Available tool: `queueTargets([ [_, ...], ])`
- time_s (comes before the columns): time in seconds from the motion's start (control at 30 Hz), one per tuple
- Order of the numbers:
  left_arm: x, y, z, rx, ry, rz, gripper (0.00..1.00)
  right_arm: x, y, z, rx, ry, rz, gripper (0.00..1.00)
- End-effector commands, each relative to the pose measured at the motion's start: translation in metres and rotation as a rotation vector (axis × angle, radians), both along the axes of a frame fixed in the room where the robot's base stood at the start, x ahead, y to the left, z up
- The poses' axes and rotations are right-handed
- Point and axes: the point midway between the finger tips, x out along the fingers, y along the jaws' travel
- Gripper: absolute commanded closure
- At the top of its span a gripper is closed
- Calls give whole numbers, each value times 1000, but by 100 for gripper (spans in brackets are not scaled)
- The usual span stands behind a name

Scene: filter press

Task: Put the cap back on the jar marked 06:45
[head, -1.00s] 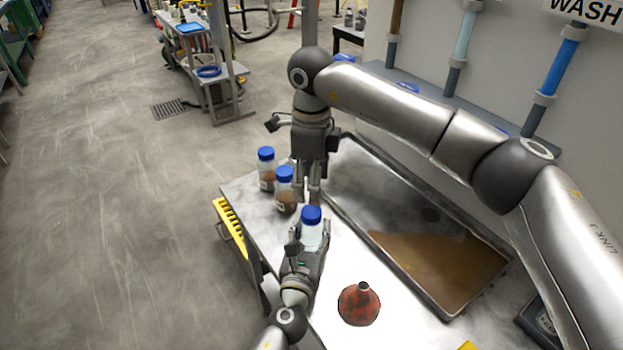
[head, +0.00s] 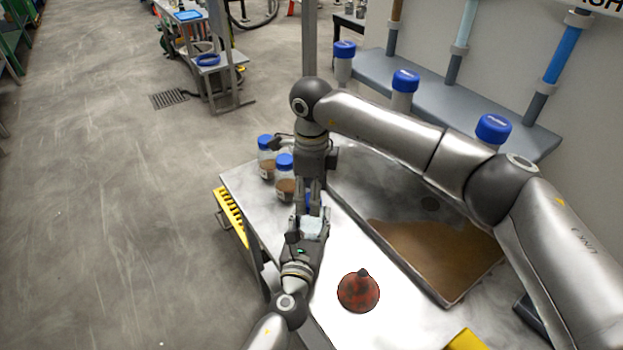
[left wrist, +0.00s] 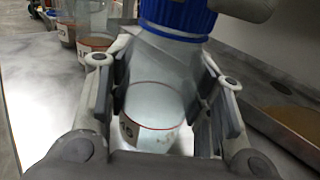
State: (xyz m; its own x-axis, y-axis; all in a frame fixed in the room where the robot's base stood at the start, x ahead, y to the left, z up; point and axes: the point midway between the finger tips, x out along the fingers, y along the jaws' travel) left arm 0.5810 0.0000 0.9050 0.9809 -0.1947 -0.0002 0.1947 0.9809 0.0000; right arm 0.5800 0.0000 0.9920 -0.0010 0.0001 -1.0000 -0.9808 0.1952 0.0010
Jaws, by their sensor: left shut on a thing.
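My left gripper (head: 313,231) is shut on a clear jar (head: 311,226) and holds it upright near the steel table's left side. In the left wrist view the jar (left wrist: 155,105) stands between the fingers, with a red-edged label partly hidden, so I cannot read the full time. A blue cap (left wrist: 180,14) sits at the jar's mouth; I cannot tell whether it is screwed tight. My right gripper (head: 310,204) points down with its fingers on either side of the cap, which is mostly hidden in the head view. I cannot tell whether those fingers press on it.
Two blue-capped jars with brown contents (head: 266,158) (head: 286,178) stand behind. A tray (head: 372,222) with brown sludge lies to the right. A red funnel-shaped thing (head: 358,292) stands in front. Several blue-capped containers (head: 404,88) line the grey shelf (head: 455,102).

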Motion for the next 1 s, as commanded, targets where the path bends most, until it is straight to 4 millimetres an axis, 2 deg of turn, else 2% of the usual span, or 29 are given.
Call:
queueTargets([
  [0.13,0,0,0,0,0,0,100,0,0,-9,0,1,0,41],
  [0.43,0,0,0,0,0,0,100,0,0,-10,0,0,0,42],
  [0.8,0,0,0,0,0,0,100,0,0,-10,0,0,0,89],
  [1.0,0,0,0,0,1,0,100,0,0,-10,0,0,-4,90],
])
